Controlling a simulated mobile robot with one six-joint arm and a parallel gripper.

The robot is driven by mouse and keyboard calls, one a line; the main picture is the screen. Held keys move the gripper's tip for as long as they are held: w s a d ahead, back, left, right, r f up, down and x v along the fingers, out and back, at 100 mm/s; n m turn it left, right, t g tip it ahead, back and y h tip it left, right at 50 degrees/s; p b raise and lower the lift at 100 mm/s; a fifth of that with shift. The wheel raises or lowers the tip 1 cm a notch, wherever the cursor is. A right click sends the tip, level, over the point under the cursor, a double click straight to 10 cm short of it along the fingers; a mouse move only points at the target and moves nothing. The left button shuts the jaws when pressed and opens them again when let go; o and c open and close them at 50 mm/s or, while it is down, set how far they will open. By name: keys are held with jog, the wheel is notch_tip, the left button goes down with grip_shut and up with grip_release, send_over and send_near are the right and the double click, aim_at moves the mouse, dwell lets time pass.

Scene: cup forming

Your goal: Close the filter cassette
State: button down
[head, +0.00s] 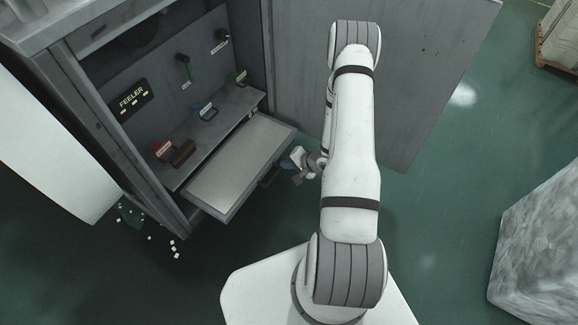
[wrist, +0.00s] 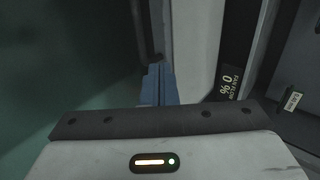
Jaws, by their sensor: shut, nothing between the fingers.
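The filter cassette (head: 240,165) looks like the wide, flat grey tray sticking out of the lower front of the open cabinet. My gripper (head: 298,177) is shut and empty, just right of the handle in the head view. I cannot tell whether it touches it. My arm hides part of the gripper in the head view.
The cabinet (head: 150,185) holds a shelf with a red-brown piece (head: 183,153), a blue-handled tool (head: 207,112) and hanging feelers. Its open door (head: 430,80) stands behind my arm. White bits lie on the floor at left. A wrapped block (head: 540,245) stands at right.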

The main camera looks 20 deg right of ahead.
aim_at(238, 147)
jog(key=b+x, duration=0.2)
jog(key=x, duration=0.4)
jog(key=shift+w+a+f, duration=0.1)
jog(key=shift+f, duration=0.05)
jog(key=w+a, duration=0.3)
jog(key=w, duration=0.1)
jog(key=w+a, duration=0.3)
jog(key=w, duration=0.2)
jog(key=w+a+p, duration=0.1)
jog(key=w+a, duration=0.2)
jog(key=w, duration=0.1)
jog(key=shift+w+a, duration=0.4)
